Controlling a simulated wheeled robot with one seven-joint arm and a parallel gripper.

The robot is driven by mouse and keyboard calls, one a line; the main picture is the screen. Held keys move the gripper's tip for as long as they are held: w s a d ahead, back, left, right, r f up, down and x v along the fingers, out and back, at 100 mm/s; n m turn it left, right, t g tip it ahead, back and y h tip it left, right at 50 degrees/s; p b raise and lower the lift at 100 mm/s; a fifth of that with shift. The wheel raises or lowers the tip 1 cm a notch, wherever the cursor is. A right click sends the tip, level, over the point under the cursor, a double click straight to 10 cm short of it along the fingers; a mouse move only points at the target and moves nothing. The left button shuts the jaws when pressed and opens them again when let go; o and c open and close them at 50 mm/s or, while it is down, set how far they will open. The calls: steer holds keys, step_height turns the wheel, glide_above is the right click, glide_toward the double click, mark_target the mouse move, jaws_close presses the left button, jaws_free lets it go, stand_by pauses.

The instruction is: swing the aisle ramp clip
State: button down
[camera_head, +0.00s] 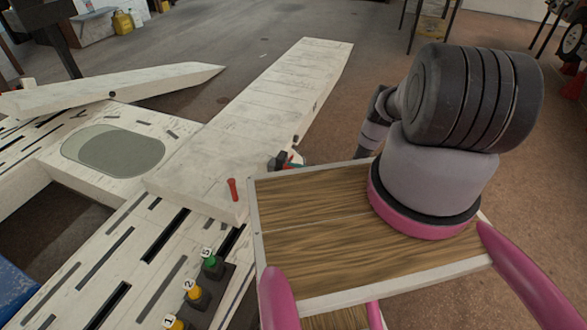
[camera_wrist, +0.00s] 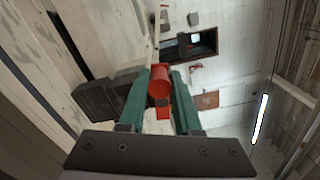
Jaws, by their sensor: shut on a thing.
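In the wrist view, my gripper (camera_wrist: 161,76) has two green fingers, one on each side of a small red part (camera_wrist: 159,92). It is shut on this part, which has a round body and a narrower tab below. In the head view, only a little of my gripper (camera_head: 289,161) shows beside the white ramp-like panel (camera_head: 270,110), with green and red bits visible. The wooden-topped body in front hides part of the arm. A separate-looking red peg (camera_head: 233,189) stands at the panel's near end. I cannot tell which red part is the ramp clip.
A slotted white bench frame (camera_head: 130,245) lies at left, with a grey oval pad (camera_head: 113,148). A dark block with numbered yellow and green knobs (camera_head: 212,266) sits at its near edge. Another white panel (camera_head: 120,86) lies behind. Open floor (camera_head: 340,120) is to the right.

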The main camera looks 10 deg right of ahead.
steer(key=shift+f, duration=0.15)
stand_by(0.4)
steer(key=c, duration=0.6)
jaws_free()
steer(key=shift+d, duration=0.1)
steer(key=v, duration=1)
steer(key=shift+s+d, duration=0.25)
steer(key=shift+d, duration=0.05)
